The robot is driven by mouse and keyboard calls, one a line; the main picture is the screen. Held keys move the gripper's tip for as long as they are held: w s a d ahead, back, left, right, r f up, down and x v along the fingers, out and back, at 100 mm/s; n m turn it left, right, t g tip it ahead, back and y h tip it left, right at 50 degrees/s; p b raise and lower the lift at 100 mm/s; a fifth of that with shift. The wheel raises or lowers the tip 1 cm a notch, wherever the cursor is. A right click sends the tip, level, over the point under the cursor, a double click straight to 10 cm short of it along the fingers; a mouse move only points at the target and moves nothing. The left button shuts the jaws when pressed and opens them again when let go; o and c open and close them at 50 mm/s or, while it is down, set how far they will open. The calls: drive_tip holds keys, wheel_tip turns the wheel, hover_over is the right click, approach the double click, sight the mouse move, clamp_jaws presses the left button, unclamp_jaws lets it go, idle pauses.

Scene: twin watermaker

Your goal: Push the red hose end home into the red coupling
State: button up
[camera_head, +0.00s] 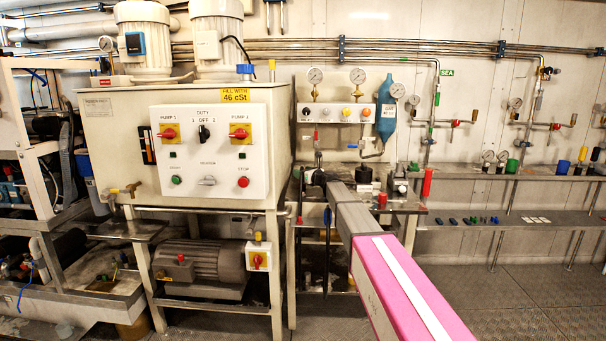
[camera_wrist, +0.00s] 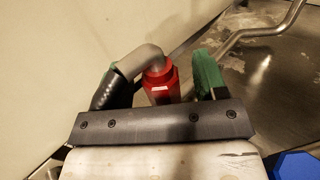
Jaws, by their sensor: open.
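In the wrist view, my gripper (camera_wrist: 158,75) is open, with one finger to the left and a green-padded finger to the right. A red cylindrical fitting (camera_wrist: 160,86) stands between the fingers, with visible space to its right. A grey bent hose or pipe (camera_wrist: 142,60) meets its top and curves down to the left, close to the left finger. I cannot tell whether the fitting is the hose end or the coupling, or how they are seated. In the head view, my arm reaches toward the bench beside the cabinet; the fingers cannot be made out there.
A cream cabinet (camera_head: 115,142) with a white control panel (camera_head: 212,190) stands left of my arm. A blue cylinder (camera_head: 387,118) and gauges are on the wall behind. Shelves (camera_head: 520,218) with small parts run along the right. The floor (camera_head: 515,300) at front right is clear.

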drive_tip(key=v, duration=1)
drive_tip(key=shift+s+d, duration=0.25)
drive_tip(key=shift+s, duration=0.05)
